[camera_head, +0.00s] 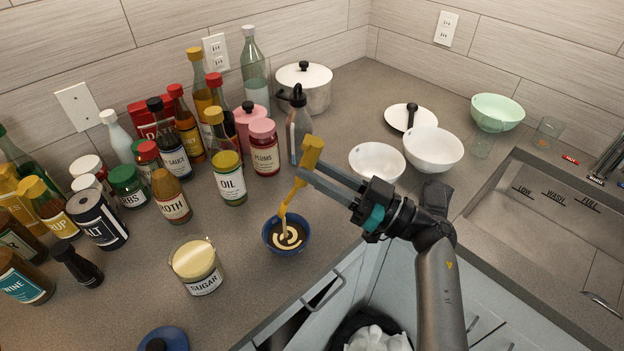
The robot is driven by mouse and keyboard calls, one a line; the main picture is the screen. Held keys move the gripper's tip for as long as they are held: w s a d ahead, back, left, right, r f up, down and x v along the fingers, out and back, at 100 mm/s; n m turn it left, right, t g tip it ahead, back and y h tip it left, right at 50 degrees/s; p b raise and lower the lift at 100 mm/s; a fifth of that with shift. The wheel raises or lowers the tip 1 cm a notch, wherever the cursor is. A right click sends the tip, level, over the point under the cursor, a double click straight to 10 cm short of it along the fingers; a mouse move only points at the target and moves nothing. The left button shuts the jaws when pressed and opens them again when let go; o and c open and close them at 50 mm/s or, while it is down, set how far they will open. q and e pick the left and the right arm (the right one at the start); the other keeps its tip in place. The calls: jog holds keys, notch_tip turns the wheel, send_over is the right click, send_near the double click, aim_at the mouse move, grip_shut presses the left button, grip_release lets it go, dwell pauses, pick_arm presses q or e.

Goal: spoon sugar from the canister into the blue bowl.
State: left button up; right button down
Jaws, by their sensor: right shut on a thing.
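The blue bowl (266,238) stands on the counter near its front edge. It holds dark contents with a cream-coloured swirl. My right gripper (308,174) is shut on a yellow spoon (291,196) above the bowl. The spoon is nearly upright, its thick handle end up and its lower end reaching down into the bowl. I cannot tell whether sugar is on it. The canister (205,284), labelled SUGAR, stands open to the left of the bowl, with pale contents showing. My left gripper is not in view.
Several bottles and jars crowd the left and back, including an OIL bottle (230,181). A blue lid (176,342) with a black knob lies at the front. White bowls (377,162) stand right of my gripper. The sink (520,225) is at right. Counter between canister and bowl is clear.

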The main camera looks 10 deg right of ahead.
aim_at(303, 162)
jog(key=a+r+g+h+p, duration=0.1)
jog(key=p, duration=0.4)
jog(key=w+a+h+p, duration=0.1)
jog(key=p, duration=0.4)
jog(key=shift+a+r+n+g, duration=0.3)
jog(key=shift+a+r+g, duration=0.05)
jog(key=shift+r+g, duration=0.05)
jog(key=p, duration=0.2)
jog(key=a+h+p, duration=0.1)
jog(key=p, duration=0.1)
jog(key=shift+w+a+r+g, duration=0.15)
jog(key=shift+w+a+g, duration=0.15)
jog(key=shift+g, duration=0.1)
jog(key=shift+a+h+p, duration=0.2)
jog(key=shift+h+p, duration=0.2)
jog(key=shift+p, duration=0.05)
jog(key=shift+w+a+n, duration=0.15)
jog(key=shift+a+n, duration=0.1)
jog(key=shift+n, duration=0.05)
jog(key=w+a+f+n+g+h+b, duration=0.1)
jog(key=w+a+f+g+h+b, duration=0.1)
jog(key=a+h, duration=0.4)
jog(key=w+a+f+n+g+h+b, duration=0.1)
jog(key=w+a+f+g+h+b, duration=0.1)
jog(key=a+f+g+h+b, duration=0.2)
jog(key=shift+w+a+f+h+b, duration=0.3)
jog(key=shift+a+f+h, duration=0.55)
jog(key=shift+a+h, duration=0.8)
